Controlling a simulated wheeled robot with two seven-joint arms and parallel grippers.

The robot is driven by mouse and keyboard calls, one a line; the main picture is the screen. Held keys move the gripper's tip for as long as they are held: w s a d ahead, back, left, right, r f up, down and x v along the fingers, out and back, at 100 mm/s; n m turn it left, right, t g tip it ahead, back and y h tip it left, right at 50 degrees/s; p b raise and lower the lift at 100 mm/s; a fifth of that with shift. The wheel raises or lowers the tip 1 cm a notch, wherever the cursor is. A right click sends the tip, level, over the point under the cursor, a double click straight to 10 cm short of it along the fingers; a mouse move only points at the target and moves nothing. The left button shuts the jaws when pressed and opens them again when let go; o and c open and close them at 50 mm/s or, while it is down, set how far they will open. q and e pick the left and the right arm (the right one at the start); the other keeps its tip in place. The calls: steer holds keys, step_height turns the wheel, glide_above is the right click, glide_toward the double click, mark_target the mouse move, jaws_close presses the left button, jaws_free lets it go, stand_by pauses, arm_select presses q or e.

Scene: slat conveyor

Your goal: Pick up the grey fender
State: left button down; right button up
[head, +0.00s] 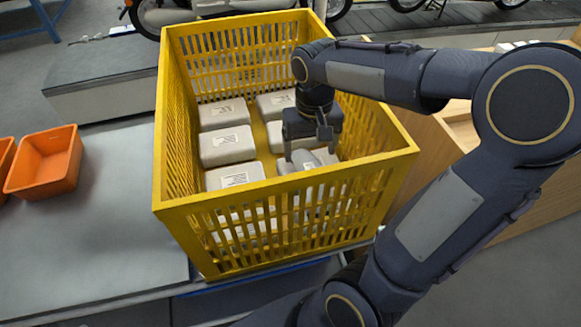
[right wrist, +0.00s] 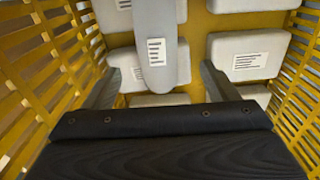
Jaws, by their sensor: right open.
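The grey fender (right wrist: 172,30) is a long, smooth, rounded piece with a white printed label. In the right wrist view it points down the picture, between my two spread fingers, and lies over pale boxes. In the head view the fender (head: 305,161) shows only partly, inside the yellow crate (head: 290,190), under my right gripper. My right gripper (head: 309,151) reaches down into the crate, open and empty. Its fingers also show in the right wrist view (right wrist: 162,88), apart from each other on either side of the fender's near end. My left gripper is not in view.
Several white labelled boxes (head: 228,146) lie in the crate around the fender. The crate's slatted walls stand close around my gripper. An orange bin (head: 46,162) stands on the grey surface (head: 110,230) at left. A wooden box (head: 462,125) is at right.

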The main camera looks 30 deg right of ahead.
mark_target(310, 168)
steer(key=f, duration=0.7)
steer(key=shift+d+f+p, duration=0.2)
steer(key=shift+f+p, duration=0.1)
steer(key=c, duration=1.3)
steer(key=shift+r, duration=0.1)
